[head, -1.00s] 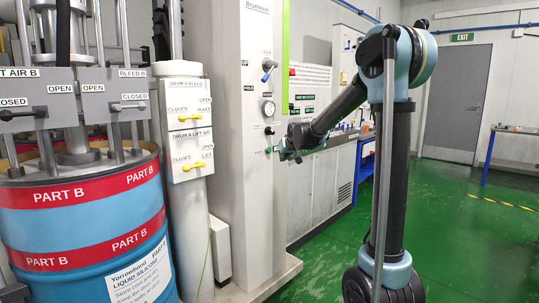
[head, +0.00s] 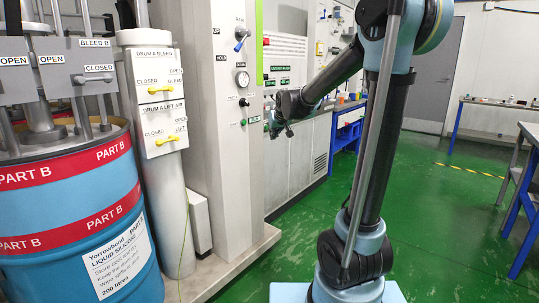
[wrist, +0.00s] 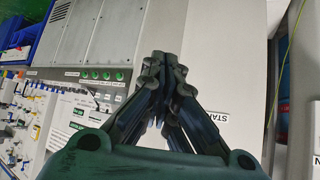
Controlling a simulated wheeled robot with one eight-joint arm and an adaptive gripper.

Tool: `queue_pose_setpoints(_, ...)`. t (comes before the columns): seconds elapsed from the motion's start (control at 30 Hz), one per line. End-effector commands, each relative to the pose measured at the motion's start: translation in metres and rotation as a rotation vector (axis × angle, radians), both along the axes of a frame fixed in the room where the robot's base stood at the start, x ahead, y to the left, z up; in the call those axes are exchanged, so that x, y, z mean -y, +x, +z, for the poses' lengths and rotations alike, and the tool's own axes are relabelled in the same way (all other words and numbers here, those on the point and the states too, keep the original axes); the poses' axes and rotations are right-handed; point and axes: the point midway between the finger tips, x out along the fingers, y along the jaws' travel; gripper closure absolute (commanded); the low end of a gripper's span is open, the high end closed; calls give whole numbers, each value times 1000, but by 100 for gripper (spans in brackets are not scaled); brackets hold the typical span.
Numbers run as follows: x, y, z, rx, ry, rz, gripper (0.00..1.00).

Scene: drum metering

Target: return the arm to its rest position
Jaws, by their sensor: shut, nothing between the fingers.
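My gripper (head: 276,129) is at the end of my raised arm, to the right of the tall pale control column (head: 222,170), in front of the grey machine cabinet behind it. In the wrist view its dark fingers (wrist: 164,62) come together at the tips, with nothing between them. In the head view a gap shows between the gripper and the column's small buttons (head: 243,102). My arm is bent at the elbow and reaches left and down from its upper joint.
A blue drum (head: 75,205) with red PART B bands stands at left, beside a white cylinder with yellow levers (head: 162,89). A workbench (head: 500,103) is at the back right and a blue-legged table (head: 530,150) at the right edge. Green floor (head: 450,230) lies open between.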

Motion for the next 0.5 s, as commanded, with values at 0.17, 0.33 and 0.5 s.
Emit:
queue_pose_setpoints(0.17, 45, -60, -11, -83, -25, -44, 100)
queue_pose_setpoints(0.33, 81, -118, -27, -164, -45, -84, 100)
queue_pose_setpoints(0.5, 112, -176, -48, -247, -62, -123, 100)
